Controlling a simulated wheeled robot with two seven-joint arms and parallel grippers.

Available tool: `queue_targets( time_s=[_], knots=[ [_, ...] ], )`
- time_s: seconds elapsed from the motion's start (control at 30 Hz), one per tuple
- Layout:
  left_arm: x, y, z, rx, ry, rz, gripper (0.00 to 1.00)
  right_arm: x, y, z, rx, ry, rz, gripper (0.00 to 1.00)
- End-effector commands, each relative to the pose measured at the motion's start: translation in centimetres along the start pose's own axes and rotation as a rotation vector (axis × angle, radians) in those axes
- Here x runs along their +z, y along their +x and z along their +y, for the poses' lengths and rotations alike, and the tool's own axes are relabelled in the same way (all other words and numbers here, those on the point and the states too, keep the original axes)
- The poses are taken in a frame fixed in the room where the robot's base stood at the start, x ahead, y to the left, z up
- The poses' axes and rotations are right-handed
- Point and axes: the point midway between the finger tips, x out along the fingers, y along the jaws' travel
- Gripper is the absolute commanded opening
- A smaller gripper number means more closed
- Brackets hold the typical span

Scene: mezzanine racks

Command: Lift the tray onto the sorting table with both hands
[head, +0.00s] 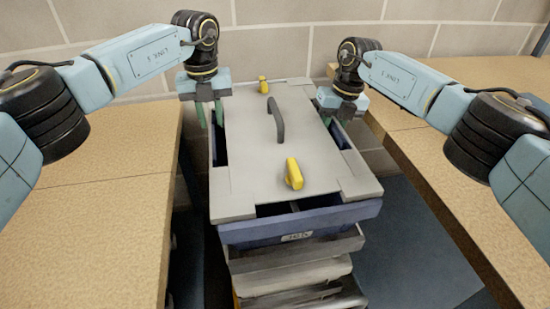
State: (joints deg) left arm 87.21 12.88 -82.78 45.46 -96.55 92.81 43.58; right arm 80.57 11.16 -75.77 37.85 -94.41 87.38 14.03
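The tray is a dark blue open box (300,223) with a white label on its front, at the top of a stack in the middle. A grey lid-like panel (270,165) with a dark arched handle (277,119) and two yellow knobs lies over it, leaving slots at the sides and front. My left gripper (210,115) is at the tray's far left side, its green fingers pointing down and apart, near the side wall. My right gripper (336,117) is at the far right side; one green finger shows clearly, the other is mostly hidden. I see no clear grip on either wall.
More grey trays (295,275) are stacked below. A block wall (275,50) closes the back. A dark blue surface (410,245) lies low at the right.

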Motion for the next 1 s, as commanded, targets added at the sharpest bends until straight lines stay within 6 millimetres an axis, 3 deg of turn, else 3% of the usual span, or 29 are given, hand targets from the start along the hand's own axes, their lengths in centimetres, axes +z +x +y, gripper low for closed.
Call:
queue_targets(
  time_s=[0.4,0.6,1.0],
  knots=[
    [0.01,0.72,0.00,0.000,0.001,-0.001,0.24,-0.01,0.75,-0.01,-0.001,0.000,0.000,0.25],
    [0.00,0.70,0.00,0.000,0.001,-0.001,0.00,-0.01,0.73,0.01,-0.001,0.000,0.000,0.00],
    [0.00,0.67,-0.03,-0.001,0.001,-0.001,0.00,0.00,0.70,0.06,0.000,-0.001,0.000,0.00]
  ],
)
